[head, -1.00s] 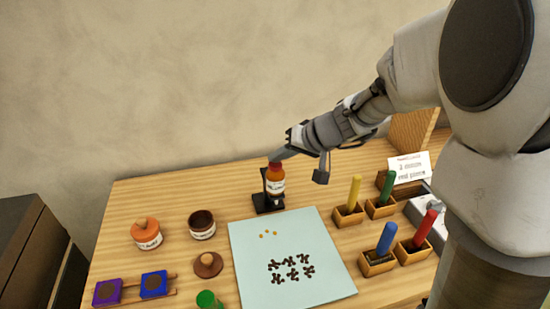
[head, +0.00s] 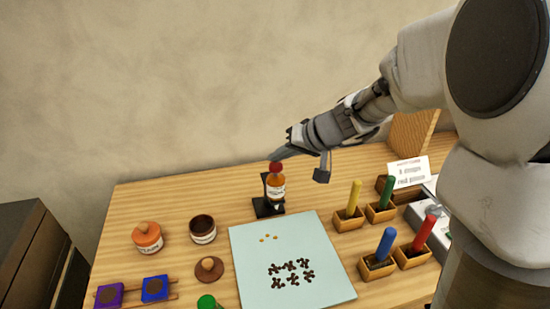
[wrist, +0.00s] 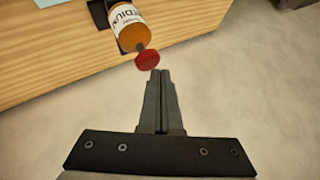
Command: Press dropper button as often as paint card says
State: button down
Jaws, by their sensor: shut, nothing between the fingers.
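The dropper bottle (head: 275,187) is orange with a white label and stands upright in a black stand (head: 266,209) at the back of the table. Its red button (head: 276,167) is on top. In the wrist view the label on the bottle (wrist: 128,25) reads "MEDIUM", and the red button (wrist: 148,61) lies just beyond my fingertips. My gripper (head: 273,158) is shut and empty, its tips right at the button; a small gap shows in the wrist view (wrist: 160,72). The white paint card (head: 408,171) stands at the right; its small print is too blurred to read surely.
A pale blue sheet (head: 240,265) with yellow dots and dark clustered marks lies in front of the bottle. Wooden holders with yellow (head: 354,198), green, blue and red sticks stand at right. Jars (head: 147,237) and paint blocks (head: 154,288) are at left.

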aim_at(279, 168)
jog(key=shift+r, duration=0.35)
jog(key=shift+r+p, duration=1.5)
jog(key=shift+r, duration=0.95)
jog(key=s+d+r+h, duration=0.1)
jog(key=s+d+h, duration=0.2)
jog(key=s, duration=0.9)
jog(key=s+d+r+h, duration=0.2)
jog(key=s+d, duration=0.4)
jog(key=s, duration=0.7)
jog(key=shift+s+d+g+h, duration=0.15)
jog(key=shift+d+g+h, duration=0.15)
jog(key=shift+h, duration=0.6)
